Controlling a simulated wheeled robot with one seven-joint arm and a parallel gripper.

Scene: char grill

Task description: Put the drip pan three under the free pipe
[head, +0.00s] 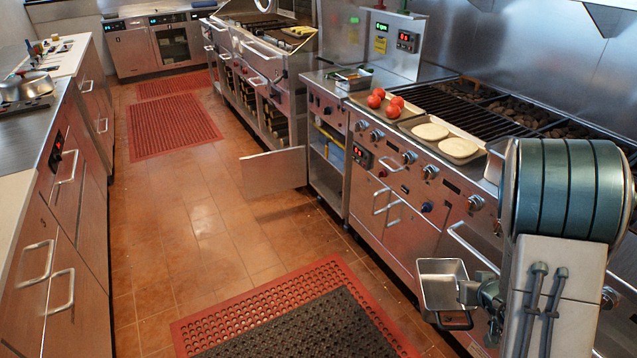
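A small rectangular steel pan (441,287), which looks like the drip pan, is at the lower right, in front of the grill's lower front. It is open side up and off the floor. My gripper (466,296) is at the pan's right side and appears shut on its rim or wall; a dark finger shows below the pan. My arm covers much of the right side. No number is readable on the pan. I cannot make out a free pipe; the space under the grill there is hidden by the pan and my arm.
The char grill (463,110) bears trays with tomatoes (376,100) and pale round patties (459,147). A cabinet door (272,171) stands open into the aisle. A red mat (240,318) with a black mat lies in front. The tiled floor (190,240) is clear. Counters line the left.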

